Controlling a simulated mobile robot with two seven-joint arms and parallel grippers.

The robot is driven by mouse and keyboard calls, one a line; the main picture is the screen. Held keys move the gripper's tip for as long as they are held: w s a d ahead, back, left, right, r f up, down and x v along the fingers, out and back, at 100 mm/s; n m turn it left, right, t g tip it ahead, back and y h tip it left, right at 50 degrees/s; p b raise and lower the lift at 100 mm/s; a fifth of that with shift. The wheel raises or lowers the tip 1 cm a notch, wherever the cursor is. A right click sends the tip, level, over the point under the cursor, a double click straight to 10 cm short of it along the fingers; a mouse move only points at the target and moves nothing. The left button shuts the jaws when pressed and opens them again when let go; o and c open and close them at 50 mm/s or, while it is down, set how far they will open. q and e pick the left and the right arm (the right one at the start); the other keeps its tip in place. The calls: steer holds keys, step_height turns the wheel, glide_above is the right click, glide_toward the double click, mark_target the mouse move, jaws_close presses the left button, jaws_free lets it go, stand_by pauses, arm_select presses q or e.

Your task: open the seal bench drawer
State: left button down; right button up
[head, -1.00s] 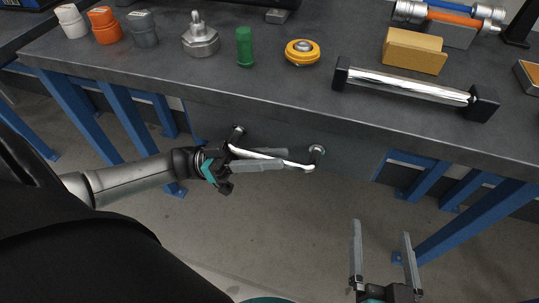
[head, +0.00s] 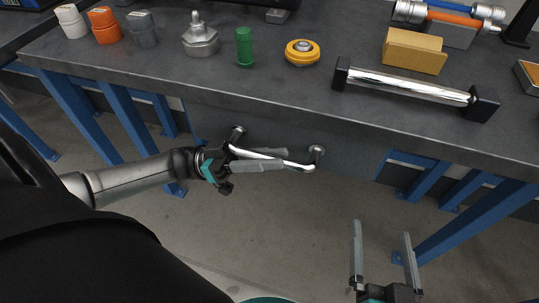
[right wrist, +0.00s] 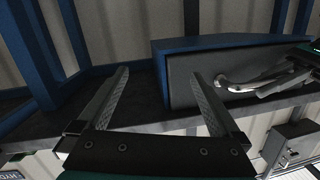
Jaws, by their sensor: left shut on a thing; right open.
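The seal bench drawer (head: 350,152) is a dark grey front under the bench top, with a shiny bar handle (head: 298,165) on two posts. In the right wrist view the drawer (right wrist: 190,75) is a grey front in a blue housing, and its handle (right wrist: 232,86) shows at the right. My left gripper (head: 262,158) is shut on the handle bar, one finger on each side of it. My right gripper (head: 382,238) is open and empty, low in front of the bench at the right. The drawer front appears close under the bench edge; I cannot tell any gap.
The bench top (head: 330,105) carries a metal fitting (head: 200,38), a green cylinder (head: 244,47), a yellow ring part (head: 302,52), a chrome bar on black blocks (head: 410,88) and a tan block (head: 414,50). Blue legs (head: 470,230) stand below. The floor in front is clear.

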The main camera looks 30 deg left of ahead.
arm_select(q)
steer(key=shift+s, duration=0.1)
steer(key=shift+s+d+p, duration=0.1)
steer(key=shift+s+p, duration=0.2)
steer(key=shift+p, duration=0.05)
arm_select(e)
steer(key=s+d+f+g+h+p, duration=0.2)
steer(key=s+d+g+h+p, duration=0.35)
steer(key=d+g, duration=0.55)
arm_select(q)
steer(key=s+d+p, duration=0.2)
steer(key=s, duration=0.8)
steer(key=s+d+p, duration=0.2)
steer(key=s+d, duration=0.1)
steer(key=s, duration=0.7)
steer(key=shift+s, duration=0.2)
arm_select(e)
step_height(320, 180, down, 9)
steer(key=g, duration=0.1)
steer(key=shift+s, duration=0.3)
steer(key=shift+a, duration=0.1)
